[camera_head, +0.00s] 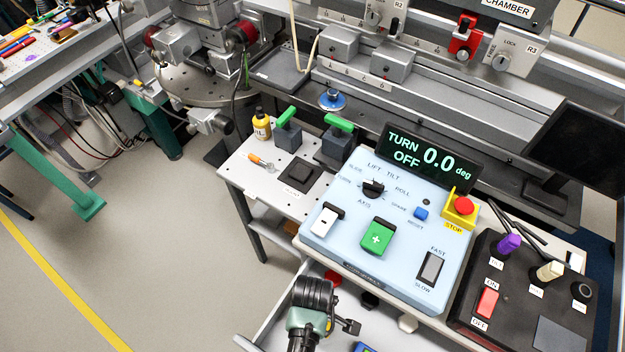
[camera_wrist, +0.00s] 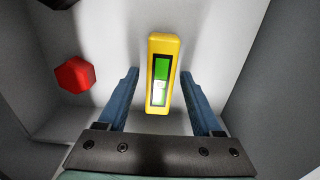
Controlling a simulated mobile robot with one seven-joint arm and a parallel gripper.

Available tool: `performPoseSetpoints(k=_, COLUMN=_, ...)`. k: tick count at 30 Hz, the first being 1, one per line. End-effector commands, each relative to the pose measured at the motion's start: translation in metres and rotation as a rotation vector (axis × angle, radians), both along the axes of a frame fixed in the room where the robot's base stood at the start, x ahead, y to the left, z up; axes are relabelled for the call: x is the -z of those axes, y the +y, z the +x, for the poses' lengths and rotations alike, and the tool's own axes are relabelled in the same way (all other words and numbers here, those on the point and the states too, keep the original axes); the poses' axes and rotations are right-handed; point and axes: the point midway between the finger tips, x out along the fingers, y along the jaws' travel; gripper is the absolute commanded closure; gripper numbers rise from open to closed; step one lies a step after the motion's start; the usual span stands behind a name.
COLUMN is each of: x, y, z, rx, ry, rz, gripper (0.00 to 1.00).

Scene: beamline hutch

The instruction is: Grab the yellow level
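The yellow level (camera_wrist: 162,75), a small upright-looking bar with a green window on its face, lies in a pale drawer in the wrist view. My gripper (camera_wrist: 159,73) is open, with one blue finger on each side of the level. A gap shows between the level and each finger; I cannot tell how far below the fingertips it lies. In the head view I cannot make out the level clearly, as my arm covers part of the drawer.
The open drawer (camera_head: 262,335) has walls close on both sides. A red hexagonal knob (camera_wrist: 74,76) lies left of the level, with a dark object (camera_wrist: 60,3) beyond it. The light-blue control panel (camera_head: 330,250) stands above the drawer. Floor at the left is clear.

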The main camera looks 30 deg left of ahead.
Motion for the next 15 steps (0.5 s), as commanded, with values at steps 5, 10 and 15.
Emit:
performPoseSetpoints(k=5, x=-0.0002, y=-0.0001, z=-0.0001, rx=0.0, ry=0.0, rz=0.0, gripper=0.68)
performPoseSetpoints(k=10, x=-0.0002, y=-0.0001, z=-0.0001, rx=0.0, ry=0.0, rz=0.0, gripper=0.99)
performPoseSetpoints(k=15, x=-0.0005, y=0.0, z=0.0001, rx=0.0, ry=0.0, rz=0.0, gripper=1.0)
